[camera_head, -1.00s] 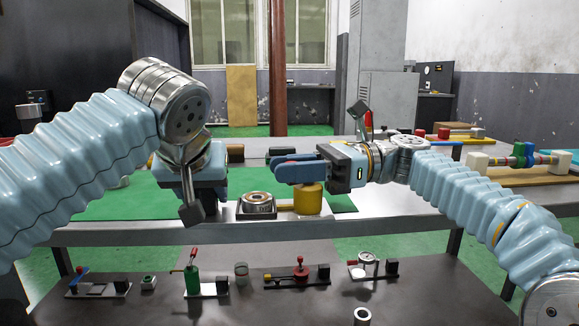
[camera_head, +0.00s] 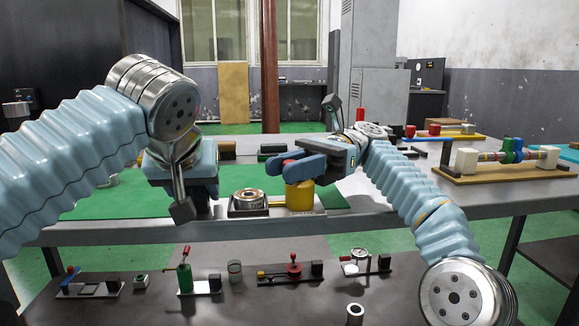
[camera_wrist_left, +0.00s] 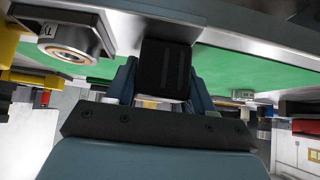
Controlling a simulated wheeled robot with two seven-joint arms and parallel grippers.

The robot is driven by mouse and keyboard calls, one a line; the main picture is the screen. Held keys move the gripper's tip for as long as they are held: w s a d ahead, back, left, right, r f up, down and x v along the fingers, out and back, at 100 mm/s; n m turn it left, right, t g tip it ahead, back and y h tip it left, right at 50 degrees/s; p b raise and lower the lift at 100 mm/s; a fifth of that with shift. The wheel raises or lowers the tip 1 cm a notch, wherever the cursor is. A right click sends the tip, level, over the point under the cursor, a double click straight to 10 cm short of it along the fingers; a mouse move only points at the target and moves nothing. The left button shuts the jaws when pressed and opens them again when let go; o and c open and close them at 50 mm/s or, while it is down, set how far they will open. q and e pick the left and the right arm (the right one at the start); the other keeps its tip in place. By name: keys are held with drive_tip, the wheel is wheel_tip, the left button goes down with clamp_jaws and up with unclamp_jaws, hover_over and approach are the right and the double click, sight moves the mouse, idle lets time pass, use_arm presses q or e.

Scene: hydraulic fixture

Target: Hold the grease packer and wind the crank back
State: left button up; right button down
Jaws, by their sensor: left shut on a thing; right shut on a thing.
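The grease packer stands at the table's front edge. It has a round metal bearing part (camera_head: 249,198) on a dark base and a yellow cylinder (camera_head: 300,196) to its right. Its black end block (camera_wrist_left: 166,68) shows between the fingers of my left gripper (camera_wrist_left: 162,88) in the left wrist view. In the head view my left gripper (camera_head: 198,205) is left of the bearing part, its grip hidden. My right gripper (camera_head: 286,165) is shut just above the yellow cylinder. A bit of red shows at its fingers; the crank is mostly hidden by them.
A green mat (camera_head: 120,205) covers the table's left part. A wooden board with a colored shaft fixture (camera_head: 500,160) lies to the right. Several small fixtures stand on the lower shelf (camera_head: 230,305). The tabletop right of the yellow cylinder (camera_head: 370,200) is clear.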

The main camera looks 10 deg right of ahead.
drive_tip(key=c, duration=1)
unclamp_jaws()
